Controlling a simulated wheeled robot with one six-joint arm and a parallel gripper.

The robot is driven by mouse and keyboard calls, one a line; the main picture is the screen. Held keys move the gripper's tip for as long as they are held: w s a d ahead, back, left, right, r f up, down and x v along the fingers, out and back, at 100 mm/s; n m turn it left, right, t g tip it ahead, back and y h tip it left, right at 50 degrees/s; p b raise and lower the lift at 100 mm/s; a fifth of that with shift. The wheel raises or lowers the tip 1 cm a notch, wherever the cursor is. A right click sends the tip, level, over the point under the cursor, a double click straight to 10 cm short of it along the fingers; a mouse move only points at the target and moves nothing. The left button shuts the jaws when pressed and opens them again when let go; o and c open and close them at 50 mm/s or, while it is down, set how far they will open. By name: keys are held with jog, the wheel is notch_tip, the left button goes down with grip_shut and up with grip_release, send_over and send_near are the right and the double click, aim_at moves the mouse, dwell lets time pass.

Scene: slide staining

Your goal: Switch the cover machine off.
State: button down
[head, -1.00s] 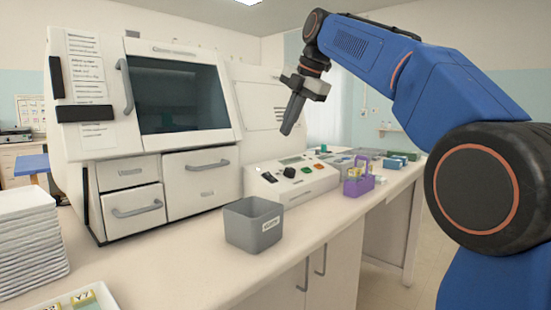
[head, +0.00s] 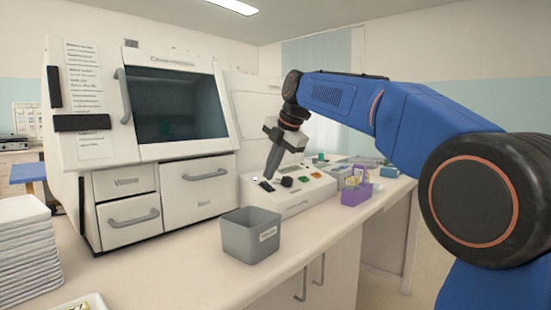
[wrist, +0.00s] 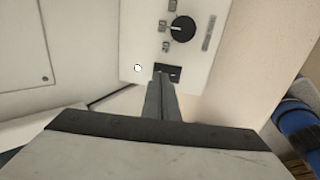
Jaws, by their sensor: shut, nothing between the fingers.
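The large white machine (head: 205,150) with a dark window stands on the counter, a small label that seems to read "Cover-machine" along its top edge. A low white control box (head: 300,199) sits beside it on the right. In the wrist view the box's top shows a black rocker switch (wrist: 175,74), a black knob (wrist: 182,29) and a small white round spot (wrist: 138,68). My gripper (head: 269,175) is shut and empty, pointing down at the switch end of the box. In the wrist view its tips (wrist: 161,76) are right at the switch; I cannot tell whether they touch it.
A grey open bin (head: 240,238) stands in front of the box. A purple rack (head: 356,194) and small containers stand to the right. A stack of white trays (head: 25,245) is at the left.

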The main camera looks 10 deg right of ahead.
aim_at(267, 186)
jog(key=shift+x, duration=0.9)
jog(key=shift+w+a+f, duration=0.1)
jog(key=shift+f, duration=0.2)
jog(key=shift+s+d+f, duration=0.15)
jog(key=shift+s+d, duration=0.3)
jog(key=shift+s, duration=0.2)
